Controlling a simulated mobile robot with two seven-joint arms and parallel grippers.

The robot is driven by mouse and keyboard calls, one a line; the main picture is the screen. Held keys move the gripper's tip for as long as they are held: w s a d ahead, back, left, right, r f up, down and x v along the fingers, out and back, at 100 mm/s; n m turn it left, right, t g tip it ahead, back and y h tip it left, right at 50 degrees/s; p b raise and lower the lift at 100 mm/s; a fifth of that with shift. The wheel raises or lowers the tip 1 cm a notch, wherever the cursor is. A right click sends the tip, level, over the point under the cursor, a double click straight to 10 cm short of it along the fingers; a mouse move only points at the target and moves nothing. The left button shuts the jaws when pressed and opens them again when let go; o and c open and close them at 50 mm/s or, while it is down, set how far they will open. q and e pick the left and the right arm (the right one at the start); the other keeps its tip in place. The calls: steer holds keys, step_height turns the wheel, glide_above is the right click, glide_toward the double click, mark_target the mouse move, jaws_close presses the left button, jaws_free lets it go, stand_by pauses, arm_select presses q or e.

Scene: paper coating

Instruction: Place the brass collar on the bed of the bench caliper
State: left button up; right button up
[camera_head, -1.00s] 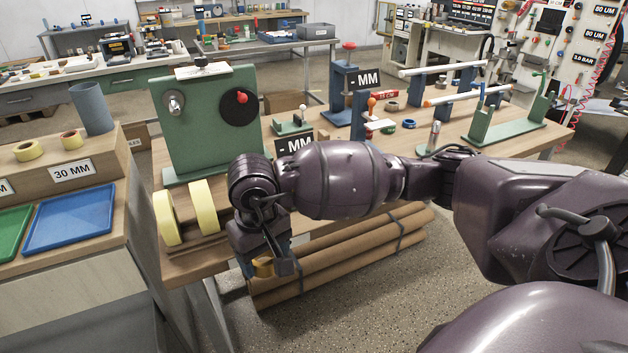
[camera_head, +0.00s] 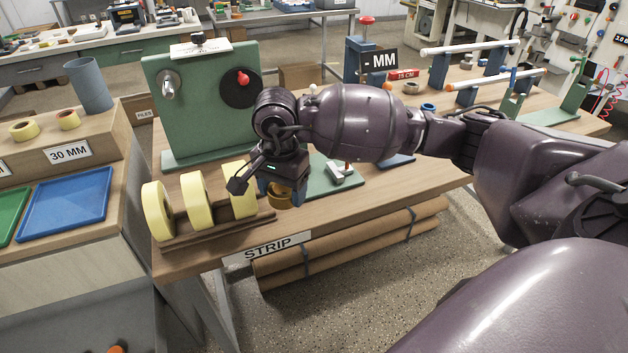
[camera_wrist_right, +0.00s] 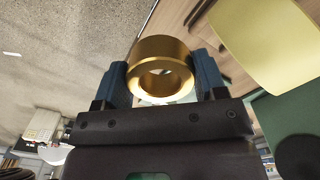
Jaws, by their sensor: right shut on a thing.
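The brass collar (camera_wrist_right: 160,48) is a short gold ring with a wide hole. It is clamped between the two blue fingers of my right gripper (camera_wrist_right: 160,82) in the right wrist view. In the head view, the right gripper (camera_head: 279,190) holds the collar (camera_head: 281,199) over the front part of the bench, just right of the yellow rolls. A low device with a green base (camera_head: 318,190) and a pale block, which looks like the bench caliper, stands right behind the gripper. My forearm hides part of it. My left gripper is out of view.
Several yellow rolls (camera_head: 194,200) stand in a wooden rack (camera_head: 215,230) to the left of the gripper. A green upright panel (camera_head: 200,110) stands behind. A blue stand (camera_head: 358,65) with an MM display (camera_head: 380,62) is farther back. Bare bench top (camera_head: 390,190) lies to the right.

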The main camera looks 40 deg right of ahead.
steer(key=w+d+r+m, duration=0.3)
steer(key=m, duration=0.6)
step_height(320, 180, up, 8)
steer(key=m+p, duration=0.3)
steer(key=m, duration=2.8)
glide_above(313, 182)
step_height(313, 182, down, 13)
steer(key=shift+r+b, duration=0.2)
steer(key=shift+b, duration=0.4)
step_height(313, 182, down, 6)
steer(key=shift+f+b, duration=0.1)
steer(key=shift+b, duration=0.25)
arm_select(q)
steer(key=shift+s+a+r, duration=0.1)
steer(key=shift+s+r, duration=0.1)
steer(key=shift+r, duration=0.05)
arm_select(e)
steer(key=shift+w+d+f, duration=0.1)
steer(key=shift+f, duration=0.2)
